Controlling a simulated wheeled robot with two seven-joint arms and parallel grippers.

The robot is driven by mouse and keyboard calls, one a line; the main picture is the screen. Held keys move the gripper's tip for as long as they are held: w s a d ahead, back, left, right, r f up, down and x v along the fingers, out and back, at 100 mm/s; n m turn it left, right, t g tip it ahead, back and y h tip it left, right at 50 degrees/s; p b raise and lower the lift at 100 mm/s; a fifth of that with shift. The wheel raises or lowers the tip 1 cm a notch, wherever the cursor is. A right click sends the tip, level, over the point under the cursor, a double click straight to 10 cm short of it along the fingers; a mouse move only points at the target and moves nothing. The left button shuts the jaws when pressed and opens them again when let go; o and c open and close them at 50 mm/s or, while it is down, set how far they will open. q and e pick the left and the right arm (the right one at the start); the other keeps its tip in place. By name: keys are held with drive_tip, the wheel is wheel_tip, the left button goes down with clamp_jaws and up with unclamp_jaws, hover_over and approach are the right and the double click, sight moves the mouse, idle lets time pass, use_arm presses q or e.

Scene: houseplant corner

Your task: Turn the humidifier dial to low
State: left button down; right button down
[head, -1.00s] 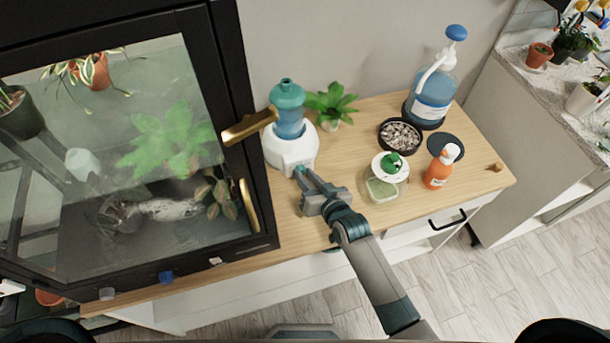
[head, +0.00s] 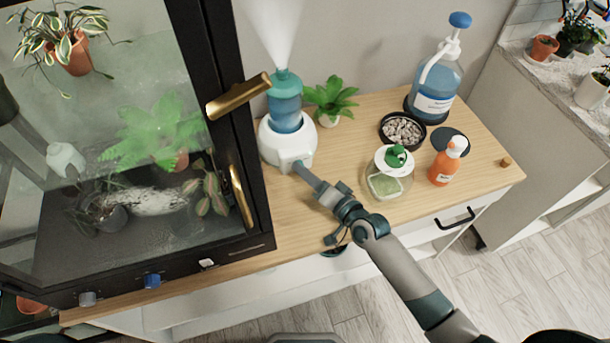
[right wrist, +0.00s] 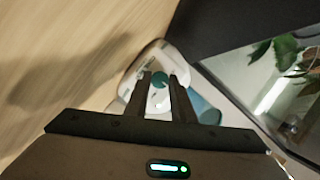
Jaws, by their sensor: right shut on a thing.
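The humidifier (head: 272,148) stands on the wooden counter beside the black cabinet. It has a white base and a blue-teal tank (head: 285,112), and a pale plume of mist (head: 272,30) rises from its top. My right gripper (head: 299,166) reaches its front from the lower right, with the fingertips at the white dial housing. In the right wrist view, the fingers (right wrist: 160,82) are closed around the teal dial (right wrist: 160,79) on the white base. The dial's markings and setting cannot be read. My left gripper is not in view.
A glass-doored cabinet (head: 226,150) with brass handles stands close on the left. A small fern (head: 332,95), pebble dish (head: 402,130), green-knobbed glass jar (head: 390,178), orange spray bottle (head: 446,163) and blue pump bottle (head: 436,88) stand to the right. The front counter strip is clear.

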idle(0.3)
drive_tip(key=c, duration=1.5)
unclamp_jaws()
drive_tip(key=b+v, duration=0.2)
drive_tip(key=v, duration=0.9)
drive_tip(key=shift+d+f, duration=0.1)
drive_tip(key=v, duration=0.5)
drive_tip(key=shift+s+b, duration=0.1)
drive_tip(key=shift+b, duration=0.3)
drive_tip(key=shift+s+d+r, duration=0.3)
drive_tip(key=shift+s+d, duration=0.1)
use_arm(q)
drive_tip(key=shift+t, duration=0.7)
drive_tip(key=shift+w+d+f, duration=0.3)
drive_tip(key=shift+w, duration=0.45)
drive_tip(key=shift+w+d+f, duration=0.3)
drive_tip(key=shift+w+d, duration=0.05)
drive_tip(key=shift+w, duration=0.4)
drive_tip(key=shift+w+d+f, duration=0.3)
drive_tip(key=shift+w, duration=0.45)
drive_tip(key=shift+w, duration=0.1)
